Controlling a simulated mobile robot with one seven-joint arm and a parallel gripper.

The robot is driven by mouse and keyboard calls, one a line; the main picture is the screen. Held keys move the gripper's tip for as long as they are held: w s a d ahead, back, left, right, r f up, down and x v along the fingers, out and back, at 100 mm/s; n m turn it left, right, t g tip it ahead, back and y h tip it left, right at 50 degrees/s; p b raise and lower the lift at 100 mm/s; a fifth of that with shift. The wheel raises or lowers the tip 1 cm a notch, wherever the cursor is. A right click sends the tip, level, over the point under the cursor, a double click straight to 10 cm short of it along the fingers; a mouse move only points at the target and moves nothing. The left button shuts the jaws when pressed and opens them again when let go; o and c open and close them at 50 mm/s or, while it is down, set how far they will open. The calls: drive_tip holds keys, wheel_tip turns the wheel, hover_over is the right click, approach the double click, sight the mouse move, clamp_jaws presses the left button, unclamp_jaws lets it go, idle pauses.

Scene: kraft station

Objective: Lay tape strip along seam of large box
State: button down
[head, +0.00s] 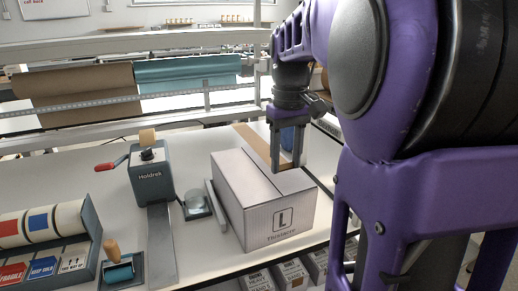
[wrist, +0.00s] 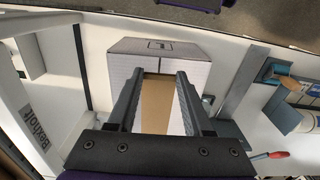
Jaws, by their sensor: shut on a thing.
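The large white box (head: 262,205), marked with an L, stands closed on the table in the head view. It also shows at the top middle of the wrist view (wrist: 190,50). My gripper (head: 286,167) points down over the box top and is shut on a brown tape strip (head: 251,138). In the wrist view the strip (wrist: 155,105) runs between the two fingers (wrist: 155,78), with one end near the L-marked side. In the head view it extends beyond the box's far edge. I cannot tell whether it touches the box; the seam is mostly hidden.
Left of the box stand a grey Holdrek device (head: 152,175) with a red handle and a small grey stand (head: 198,206). A rack of label rolls (head: 88,225) and a hand roller (head: 120,267) are farther left. Brown paper (head: 72,90) hangs behind a metal rail.

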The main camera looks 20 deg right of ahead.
drive_tip(key=shift+f+b, duration=2.35)
drive_tip(key=shift+f, duration=0.7)
drive_tip(key=shift+s+f, duration=0.1)
drive_tip(key=shift+f, duration=0.3)
drive_tip(key=shift+c, duration=1.1)
unclamp_jaws()
wheel_tip(320, 180, up, 5)
drive_tip(key=p, duration=0.4)
drive_tip(key=shift+f, duration=0.2)
